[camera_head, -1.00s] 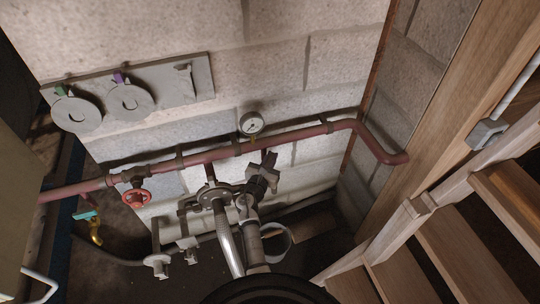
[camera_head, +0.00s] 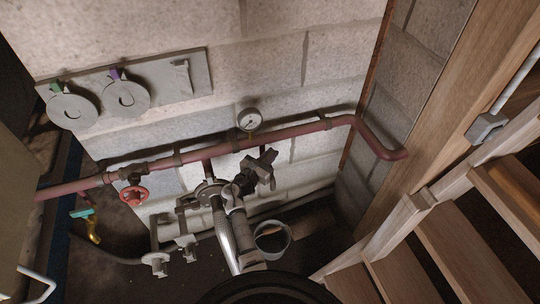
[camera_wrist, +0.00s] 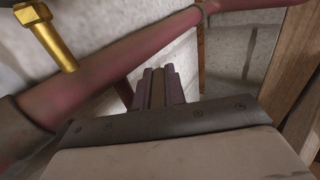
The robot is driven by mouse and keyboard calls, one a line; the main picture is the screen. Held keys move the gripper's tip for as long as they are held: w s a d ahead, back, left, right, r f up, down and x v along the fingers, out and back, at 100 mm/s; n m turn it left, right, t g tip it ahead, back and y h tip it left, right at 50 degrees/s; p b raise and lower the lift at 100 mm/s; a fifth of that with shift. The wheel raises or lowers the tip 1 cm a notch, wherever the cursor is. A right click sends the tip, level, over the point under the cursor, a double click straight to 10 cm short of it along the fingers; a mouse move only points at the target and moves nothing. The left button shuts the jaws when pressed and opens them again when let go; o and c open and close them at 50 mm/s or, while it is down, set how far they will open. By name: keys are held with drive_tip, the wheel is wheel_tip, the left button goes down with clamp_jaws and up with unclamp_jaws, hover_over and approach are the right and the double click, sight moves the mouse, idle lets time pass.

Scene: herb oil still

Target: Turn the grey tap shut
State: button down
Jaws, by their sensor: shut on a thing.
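My gripper (camera_head: 260,165) is in front of the block wall, just below the red pipe and to the lower right of the gauge. In the wrist view my gripper (camera_wrist: 158,84) has its two dark purplish fingers close together. A narrow grey-brown strip between them appears to be the handle of the grey tap (camera_wrist: 158,90). The rest of that tap is mostly hidden by my fingers and wrist, so I cannot tell its angle.
The red pipe (camera_head: 230,146) runs along the wall with a gauge (camera_head: 249,119). A red handwheel (camera_head: 134,195) and a brass tap with a teal handle (camera_head: 92,228) are to the left. Wooden stairs (camera_head: 430,245) limit the right side. A grey plate with discs (camera_head: 160,82) is above.

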sight(270, 154)
drive_tip(key=c, duration=1.5)
unclamp_jaws()
drive_tip(key=shift+o, duration=0.2)
drive_tip(key=shift+r, duration=0.1)
wheel_tip(270, 154, up, 20)
drive_tip(key=shift+b, duration=0.3)
